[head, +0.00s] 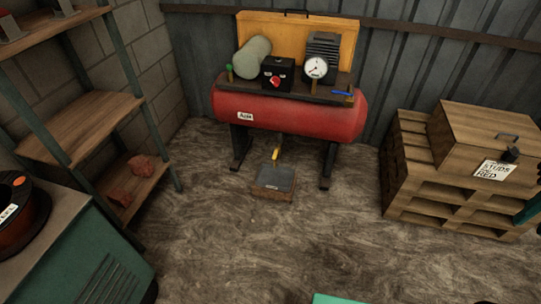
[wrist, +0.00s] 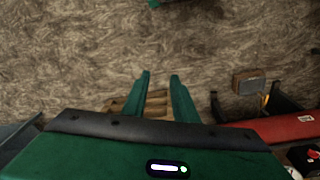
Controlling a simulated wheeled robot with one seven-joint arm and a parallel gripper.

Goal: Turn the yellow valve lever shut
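The yellow valve lever (head: 275,153) is small and hangs under the middle of the red compressor tank (head: 290,114), just above a dark-topped block on the floor. A small yellow-orange bit, likely the lever (wrist: 265,99), shows at the right of the wrist view, beside the tank (wrist: 286,128). My gripper (wrist: 160,75) has two green fingers apart with nothing held between them. It is well away from the lever, over the pallet side.
The dark-topped block (head: 275,180) lies on the floor below the lever; tank legs stand either side. A wooden pallet stack (head: 455,208) with a crate (head: 490,135) is at right. Shelving (head: 80,130) and a green cabinet (head: 85,260) are at left. The middle floor is clear.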

